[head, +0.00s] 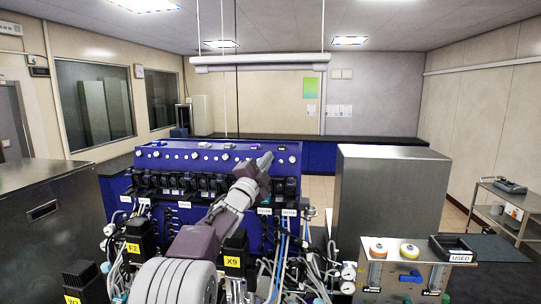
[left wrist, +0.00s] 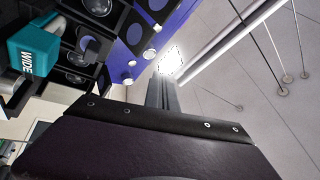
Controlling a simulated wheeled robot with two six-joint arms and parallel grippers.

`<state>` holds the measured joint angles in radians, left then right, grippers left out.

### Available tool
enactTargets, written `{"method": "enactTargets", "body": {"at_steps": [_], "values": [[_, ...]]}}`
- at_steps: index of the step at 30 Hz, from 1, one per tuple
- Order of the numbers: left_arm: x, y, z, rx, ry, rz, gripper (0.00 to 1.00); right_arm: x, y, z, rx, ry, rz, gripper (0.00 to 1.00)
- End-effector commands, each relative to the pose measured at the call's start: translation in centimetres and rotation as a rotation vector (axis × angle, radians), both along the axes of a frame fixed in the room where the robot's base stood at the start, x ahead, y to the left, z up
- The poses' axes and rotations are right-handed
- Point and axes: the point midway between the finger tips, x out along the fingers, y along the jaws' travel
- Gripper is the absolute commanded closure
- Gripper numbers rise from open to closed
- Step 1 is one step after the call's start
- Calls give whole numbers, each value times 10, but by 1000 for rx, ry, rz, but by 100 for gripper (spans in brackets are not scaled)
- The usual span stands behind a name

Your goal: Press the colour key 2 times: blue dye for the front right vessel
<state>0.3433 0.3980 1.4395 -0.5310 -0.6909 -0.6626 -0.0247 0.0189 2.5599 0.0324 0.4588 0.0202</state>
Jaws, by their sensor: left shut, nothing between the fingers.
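A blue console (head: 215,165) with rows of black pump heads and small white knobs stands ahead. My left gripper (head: 266,160) is shut and empty in front of the console's upper right. I cannot tell whether it touches the console. In the left wrist view its grey fingers (left wrist: 162,93) point towards a bright lamp, with the blue panel beside them. My right gripper is not in view.
Black boxes with yellow labels X9 (head: 233,257) and F2 (head: 137,238) stand before the console, among tubes. A grey cabinet (head: 385,200) stands to the right. A tray marked USED (head: 452,249) lies at the lower right. A teal WIDE label (left wrist: 32,50) shows in the left wrist view.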

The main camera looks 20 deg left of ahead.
Motion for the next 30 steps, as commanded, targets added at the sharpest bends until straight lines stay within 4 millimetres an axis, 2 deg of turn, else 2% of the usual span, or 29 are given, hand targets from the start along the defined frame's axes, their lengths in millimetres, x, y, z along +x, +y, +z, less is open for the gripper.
{"method": "enactTargets", "body": {"at_steps": [6, 30], "values": [[12, 3, -4, -1, 1, 0, 100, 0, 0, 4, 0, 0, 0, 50], [13, 4, -5, -1, 1, 0, 100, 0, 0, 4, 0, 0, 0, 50]]}}
